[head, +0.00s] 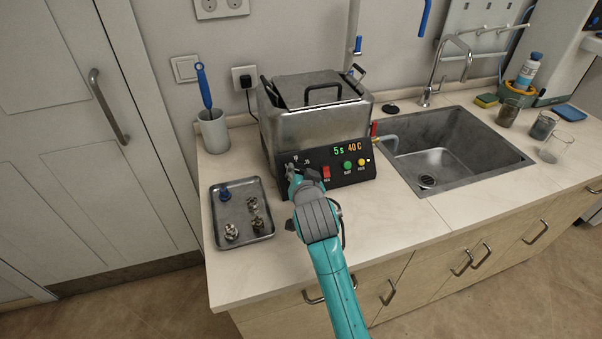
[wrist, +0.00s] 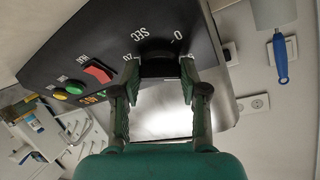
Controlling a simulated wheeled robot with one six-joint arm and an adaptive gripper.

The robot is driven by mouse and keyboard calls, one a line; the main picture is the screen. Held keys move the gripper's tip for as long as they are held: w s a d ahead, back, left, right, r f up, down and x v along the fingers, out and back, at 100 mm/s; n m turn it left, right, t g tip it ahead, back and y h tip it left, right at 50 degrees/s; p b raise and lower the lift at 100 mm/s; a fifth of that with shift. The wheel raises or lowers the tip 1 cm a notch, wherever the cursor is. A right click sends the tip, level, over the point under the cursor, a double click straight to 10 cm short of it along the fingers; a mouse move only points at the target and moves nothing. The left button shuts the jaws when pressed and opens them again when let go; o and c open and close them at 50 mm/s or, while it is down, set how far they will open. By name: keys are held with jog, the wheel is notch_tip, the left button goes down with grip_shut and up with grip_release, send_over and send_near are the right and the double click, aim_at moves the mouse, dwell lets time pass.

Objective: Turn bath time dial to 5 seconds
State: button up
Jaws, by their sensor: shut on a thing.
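The bath (head: 310,125) is a steel box with a lid and a black front panel (head: 355,174). Its display (head: 347,149) reads "5s" in green and "40 C" in orange. The black bath time dial (wrist: 158,64) sits at the panel's left end, by the "SEC" marking. My gripper (head: 293,176) reaches it from the front. In the wrist view, the two fingers of my gripper (wrist: 158,80) stand on either side of the dial and are shut on it. In the head view my gripper hides most of the dial.
A red switch (head: 326,172) and green and yellow buttons (head: 348,166) are right of the dial. A metal tray (head: 262,235) with small fittings lies left of my arm. A sink (head: 450,150) is at the right. The counter front right of the bath is clear.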

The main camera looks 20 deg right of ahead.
jog(key=shift+f, duration=0.1)
dwell(0.4)
jog(key=o, duration=1.1)
jog(key=shift+o, duration=0.2)
jog(key=v, duration=1.2)
jog(key=shift+a, duration=0.1)
